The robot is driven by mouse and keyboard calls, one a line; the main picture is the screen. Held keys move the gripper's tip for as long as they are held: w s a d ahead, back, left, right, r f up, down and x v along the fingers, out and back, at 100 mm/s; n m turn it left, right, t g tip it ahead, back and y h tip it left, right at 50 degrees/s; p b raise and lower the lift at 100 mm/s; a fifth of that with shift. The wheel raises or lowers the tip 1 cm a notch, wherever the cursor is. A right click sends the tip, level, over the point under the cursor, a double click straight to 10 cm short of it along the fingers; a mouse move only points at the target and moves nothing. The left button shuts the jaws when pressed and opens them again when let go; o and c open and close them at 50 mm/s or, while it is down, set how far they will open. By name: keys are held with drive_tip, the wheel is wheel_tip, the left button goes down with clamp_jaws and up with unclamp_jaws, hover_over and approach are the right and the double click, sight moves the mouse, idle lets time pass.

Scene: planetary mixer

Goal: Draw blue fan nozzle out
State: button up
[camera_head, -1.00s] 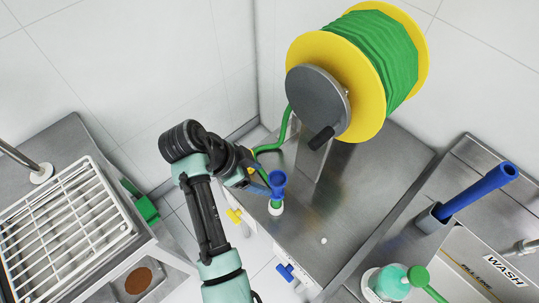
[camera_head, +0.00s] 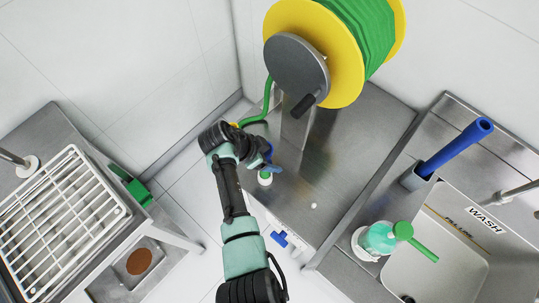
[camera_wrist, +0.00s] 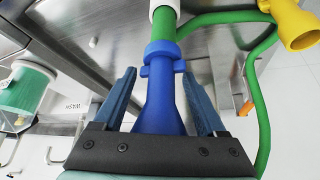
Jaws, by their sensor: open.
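The blue fan nozzle (camera_wrist: 160,95) sits between the two fingers of my gripper (camera_wrist: 158,76) in the wrist view. The fingers are open, one on each side, with a visible gap to the nozzle. The nozzle's collar meets a green piece (camera_wrist: 163,25) with a white ring (camera_wrist: 165,4) beyond it. The nozzle's wide end is partly hidden by the gripper's palm. In the head view my gripper (camera_head: 271,166) is at the left edge of the steel bench, beside the green-and-white fitting (camera_head: 265,179); the arm hides most of the nozzle.
A yellow reel (camera_head: 340,85) with green hose stands on the bench; a green hose (camera_head: 262,112) hangs from it. A blue handle (camera_head: 279,239) sits on the bench front. A yellow fitting (camera_wrist: 296,24) shows in the wrist view. A sink with a blue tube (camera_head: 455,148) lies right.

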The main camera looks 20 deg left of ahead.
clamp_jaws()
idle(0.8)
